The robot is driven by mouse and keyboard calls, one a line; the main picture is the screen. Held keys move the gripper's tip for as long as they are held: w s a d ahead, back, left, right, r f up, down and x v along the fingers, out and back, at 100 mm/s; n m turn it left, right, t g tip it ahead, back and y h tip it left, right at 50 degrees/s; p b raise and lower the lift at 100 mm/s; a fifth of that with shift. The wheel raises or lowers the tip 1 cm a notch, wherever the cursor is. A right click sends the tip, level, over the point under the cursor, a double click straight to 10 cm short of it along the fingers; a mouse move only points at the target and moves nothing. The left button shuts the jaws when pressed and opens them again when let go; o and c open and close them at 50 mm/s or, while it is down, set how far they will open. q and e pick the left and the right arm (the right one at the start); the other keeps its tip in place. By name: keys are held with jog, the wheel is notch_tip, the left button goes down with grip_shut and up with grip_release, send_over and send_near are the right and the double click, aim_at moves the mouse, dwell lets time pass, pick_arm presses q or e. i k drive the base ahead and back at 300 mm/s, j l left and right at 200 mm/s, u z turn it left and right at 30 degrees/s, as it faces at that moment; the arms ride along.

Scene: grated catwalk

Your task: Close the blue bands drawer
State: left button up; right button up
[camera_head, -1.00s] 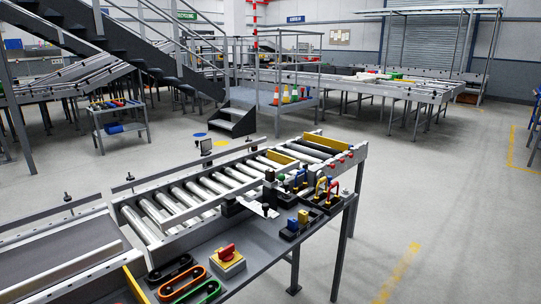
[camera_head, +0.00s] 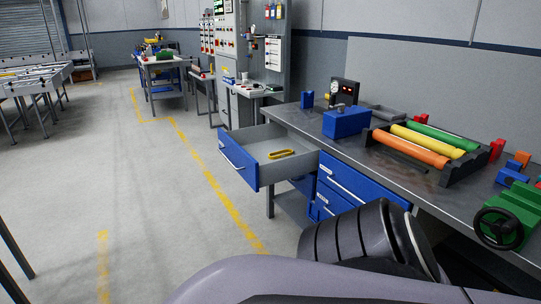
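A blue-fronted drawer (camera_head: 239,161) stands pulled out from the left end of the grey workbench (camera_head: 300,118). Its grey inside is open to view and holds a yellow band-like object (camera_head: 282,153). A light handle runs along its blue front. I cannot read the label of the open drawer. More blue drawers (camera_head: 352,184) sit shut to its right under the bench top. Part of my own arm fills the lower middle and right of the view, in front of the bench. Neither gripper shows.
On the bench are a blue box (camera_head: 346,122), a rack with orange, yellow and green rollers (camera_head: 420,146), and a green vise-like tool (camera_head: 512,212). A tall control cabinet (camera_head: 240,50) stands behind. The floor left of the drawer is clear, with yellow lines.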

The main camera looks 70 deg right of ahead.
aim_at(247, 150)
jog(key=z, duration=2.7)
jog(key=i+j+z, duration=0.45)
jog(key=j+z, duration=0.25)
jog(key=i+j+z, duration=0.15)
jog(key=j, duration=0.15)
jog(key=i+j+z, duration=0.15)
jog(key=j, duration=0.15)
jog(key=i+j, duration=0.1)
jog(key=j, duration=0.35)
jog(key=i+j, duration=0.15)
jog(key=j, duration=0.3)
jog(key=i+j, duration=0.1)
jog(key=j, duration=0.3)
